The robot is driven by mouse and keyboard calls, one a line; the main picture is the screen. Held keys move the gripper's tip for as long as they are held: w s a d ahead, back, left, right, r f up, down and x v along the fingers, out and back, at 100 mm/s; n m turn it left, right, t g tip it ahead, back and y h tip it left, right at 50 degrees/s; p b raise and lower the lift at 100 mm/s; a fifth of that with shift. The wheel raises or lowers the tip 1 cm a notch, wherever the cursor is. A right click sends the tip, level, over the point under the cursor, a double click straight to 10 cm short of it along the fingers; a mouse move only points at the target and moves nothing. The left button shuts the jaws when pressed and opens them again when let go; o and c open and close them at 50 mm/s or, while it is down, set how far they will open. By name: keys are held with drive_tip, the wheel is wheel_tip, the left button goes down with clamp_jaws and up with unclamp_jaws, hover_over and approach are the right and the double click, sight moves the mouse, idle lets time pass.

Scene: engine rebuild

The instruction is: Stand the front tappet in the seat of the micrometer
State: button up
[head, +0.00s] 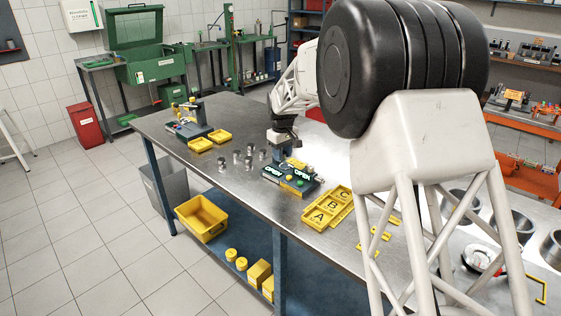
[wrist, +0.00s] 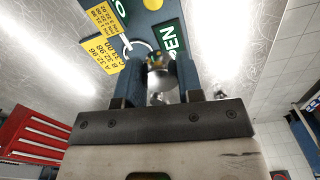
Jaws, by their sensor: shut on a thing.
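My gripper (head: 282,153) is over the middle of the bench, at the back edge of a dark blue-grey gauge block with green OPEN panels, which I take for the micrometer (head: 290,180). In the wrist view my gripper (wrist: 158,68) has its two blue fingers shut on a shiny metal piece, likely the front tappet (wrist: 161,80). The fingers hide much of it. The micrometer (wrist: 148,18) lies just beyond the fingertips, with a pale ring and a yellow part. I cannot tell whether the tappet touches the seat.
Several loose metal tappets (head: 250,149) stand left of the micrometer. Yellow trays marked with letters (head: 328,208) lie to its right. Small yellow trays (head: 201,145) and another device (head: 186,127) are at the far left. A yellow card with figures (wrist: 103,45) is beside the OPEN panel.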

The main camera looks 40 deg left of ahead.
hover_over(285, 167)
drive_tip(key=shift+w+r, duration=0.1)
drive_tip(key=shift+r, duration=0.05)
idle(0.3)
drive_tip(key=shift+f, duration=0.2)
idle(0.3)
drive_tip(key=shift+f, duration=2.95)
drive_tip(key=shift+f, duration=0.1)
drive_tip(key=o, duration=1)
wheel_tip(285, 167, up, 8)
